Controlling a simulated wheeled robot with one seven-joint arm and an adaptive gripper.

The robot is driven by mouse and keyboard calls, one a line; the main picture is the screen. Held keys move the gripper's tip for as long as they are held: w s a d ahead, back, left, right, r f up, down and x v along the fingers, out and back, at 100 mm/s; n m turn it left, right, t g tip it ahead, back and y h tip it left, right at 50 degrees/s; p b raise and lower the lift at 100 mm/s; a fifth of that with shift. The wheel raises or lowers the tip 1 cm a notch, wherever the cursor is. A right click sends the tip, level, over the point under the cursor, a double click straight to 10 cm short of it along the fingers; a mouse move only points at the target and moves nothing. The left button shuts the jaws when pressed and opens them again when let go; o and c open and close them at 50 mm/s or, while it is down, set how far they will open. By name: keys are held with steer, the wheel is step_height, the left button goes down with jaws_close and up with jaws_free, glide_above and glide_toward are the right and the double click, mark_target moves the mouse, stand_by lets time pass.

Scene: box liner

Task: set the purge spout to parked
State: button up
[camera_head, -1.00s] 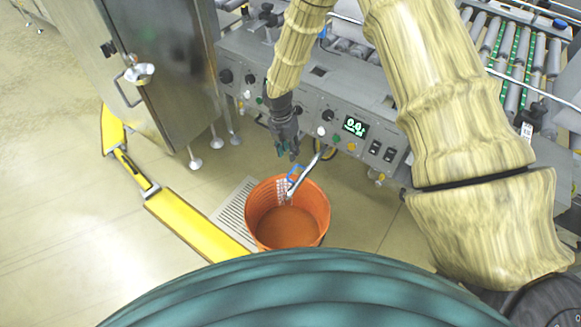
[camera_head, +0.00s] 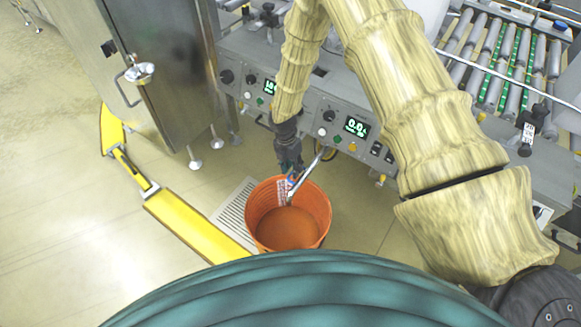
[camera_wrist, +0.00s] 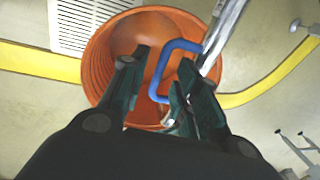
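The purge spout (camera_head: 312,168) is a shiny metal tube that slants down from the machine's front panel into an orange bucket (camera_head: 318,205). In the wrist view the spout (camera_wrist: 222,35) enters from the top right, over the bucket (camera_wrist: 95,60). A bent blue handle (camera_wrist: 163,65) is on the spout's side. My gripper (camera_head: 290,172) is at the handle, above the bucket's far rim. In the wrist view my gripper (camera_wrist: 157,75) has its fingers apart, with the handle between them. I cannot tell whether a finger touches it. The gripper hides part of the handle in the head view.
The machine panel (camera_head: 235,75) with knobs and displays stands just behind my gripper. A steel cabinet (camera_head: 160,70) is at the left. A yellow floor barrier (camera_head: 195,225) and a floor grate (camera_head: 232,212) lie left of the bucket. Floor right of the bucket is clear.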

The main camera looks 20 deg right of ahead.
jaws_close()
steer(key=shift+c, duration=0.2)
jaws_free()
steer(key=shift+s, duration=0.15)
steer(key=shift+o, duration=0.5)
steer(key=shift+f, duration=0.1)
step_height(320, 180, up, 12)
steer(key=w+a, duration=0.1)
steer(key=shift+w+a, duration=0.15)
steer(key=shift+w, duration=0.15)
